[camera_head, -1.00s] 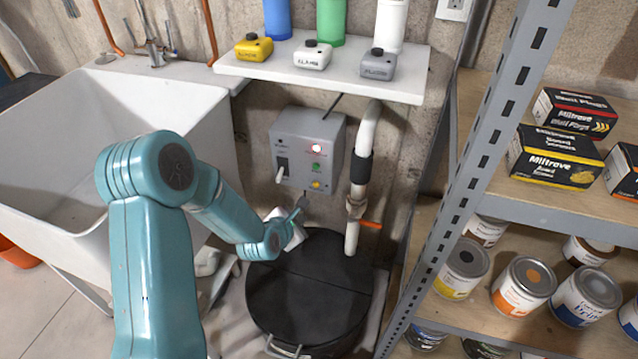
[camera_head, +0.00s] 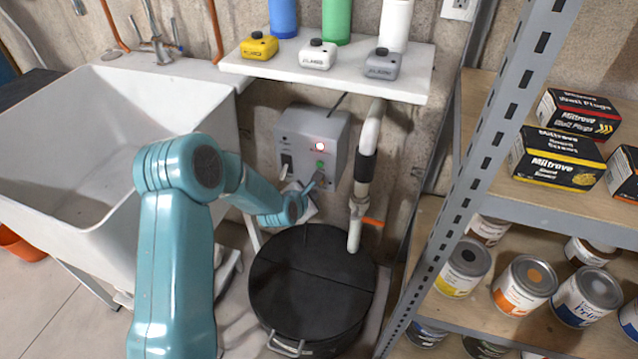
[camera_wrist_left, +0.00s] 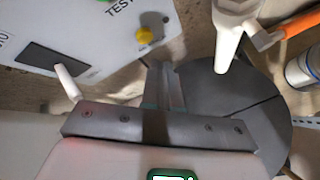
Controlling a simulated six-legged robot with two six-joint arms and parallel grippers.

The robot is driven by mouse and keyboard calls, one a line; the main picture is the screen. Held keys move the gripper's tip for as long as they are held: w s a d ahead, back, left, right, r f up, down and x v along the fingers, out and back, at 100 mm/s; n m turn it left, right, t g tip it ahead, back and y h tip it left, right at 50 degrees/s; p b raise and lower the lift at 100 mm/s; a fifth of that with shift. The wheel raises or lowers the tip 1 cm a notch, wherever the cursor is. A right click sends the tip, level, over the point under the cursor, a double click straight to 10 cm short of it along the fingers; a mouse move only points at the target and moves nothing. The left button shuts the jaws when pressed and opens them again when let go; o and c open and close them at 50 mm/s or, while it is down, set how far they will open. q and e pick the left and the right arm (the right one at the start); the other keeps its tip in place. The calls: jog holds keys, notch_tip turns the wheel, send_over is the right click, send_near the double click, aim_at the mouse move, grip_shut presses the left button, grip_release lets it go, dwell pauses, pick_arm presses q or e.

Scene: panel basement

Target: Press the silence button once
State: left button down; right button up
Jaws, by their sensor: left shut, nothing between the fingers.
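A grey control box (camera_head: 305,135) is mounted on the wall under the shelf. Its front has a lit red light (camera_head: 319,146), a green button (camera_head: 320,164) and a pale lever (camera_head: 285,172). In the left wrist view the box (camera_wrist_left: 100,30) shows a yellow button (camera_wrist_left: 143,35) near the word TEST; I cannot read a silence label. My left gripper (camera_head: 317,181) is shut and empty at the box's lower edge, covering the yellow button in the head view. In the wrist view its fingertips (camera_wrist_left: 165,68) are just below that button; contact cannot be told. My right gripper is not in view.
A black-lidded round container (camera_head: 315,285) stands below the box. A white pipe (camera_head: 369,135) with an orange handle (camera_head: 371,221) runs close on the right. A white shelf (camera_head: 330,75) with bottles overhangs the box. A sink (camera_head: 90,150) is left, metal shelving (camera_head: 490,140) right.

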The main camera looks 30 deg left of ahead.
pick_arm(q)
jog(key=shift+w+a, duration=0.15)
jog(key=shift+w, duration=0.45)
dwell(1.6)
jog(key=shift+w+b, duration=0.45)
jog(key=shift+b, duration=0.15)
jog(key=shift+a, duration=0.1)
